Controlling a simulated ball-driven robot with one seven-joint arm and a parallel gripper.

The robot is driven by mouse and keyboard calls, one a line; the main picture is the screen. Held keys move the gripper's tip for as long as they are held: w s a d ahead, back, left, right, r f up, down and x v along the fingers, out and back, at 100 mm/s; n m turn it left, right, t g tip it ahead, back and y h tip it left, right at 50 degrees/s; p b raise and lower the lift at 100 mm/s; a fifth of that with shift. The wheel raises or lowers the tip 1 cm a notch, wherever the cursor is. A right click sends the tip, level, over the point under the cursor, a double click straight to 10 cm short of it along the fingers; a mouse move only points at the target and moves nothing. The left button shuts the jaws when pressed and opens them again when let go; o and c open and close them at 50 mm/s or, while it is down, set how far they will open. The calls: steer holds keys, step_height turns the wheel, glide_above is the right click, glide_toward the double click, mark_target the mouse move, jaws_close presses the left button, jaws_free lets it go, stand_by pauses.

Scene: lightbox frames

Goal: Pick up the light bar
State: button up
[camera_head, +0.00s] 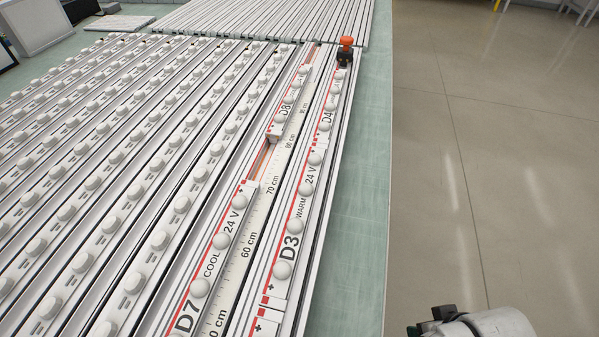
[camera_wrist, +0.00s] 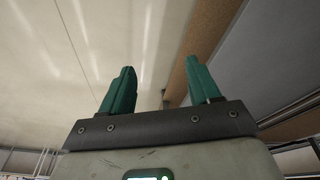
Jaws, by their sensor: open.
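Several white light bars with round domes lie in long rails in the head view; I cannot tell which one is meant. The D7 bar (camera_head: 226,243), marked COOL 24V, and the D8 bar (camera_head: 283,115) share one rail, with a gap between them showing orange strips. The D3 bar (camera_head: 282,271), marked WARM 24V, and the D4 bar (camera_head: 326,120) lie in the rail to the right. My gripper (camera_wrist: 160,75) shows in the wrist view with two green fingers apart and nothing between them. No light bar shows in that view.
The green bench top (camera_head: 362,200) is bare along its right edge. A small orange and black piece (camera_head: 346,50) stands at the far end of the D4 rail. More rails (camera_head: 270,18) lie behind. Open floor (camera_head: 490,150) is to the right.

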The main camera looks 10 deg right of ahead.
steer(key=w+d+r+m+t+h+p, duration=0.15)
steer(key=w+r+p, duration=0.5)
steer(key=r, duration=0.85)
steer(key=w+d+r+m+t+h+p, duration=0.1)
steer(key=w+d+r+m+h+p, duration=0.15)
steer(key=w+r+p, duration=0.8)
steer(key=w+d+r+m+t+h+p, duration=0.1)
steer(key=w+d+r+m+t, duration=0.3)
steer(key=r, duration=1.4)
steer(key=n+g+y+p, duration=0.4)
steer(key=g+y, duration=0.2)
steer(key=g, duration=0.4)
glide_toward(298, 213)
steer(key=shift+t, duration=0.25)
steer(key=f+p, duration=0.1)
steer(key=f, duration=0.8)
steer(key=shift+s+a+p, duration=0.15)
steer(key=shift+s+p, duration=0.05)
steer(key=shift+p, duration=0.2)
jaws_close()
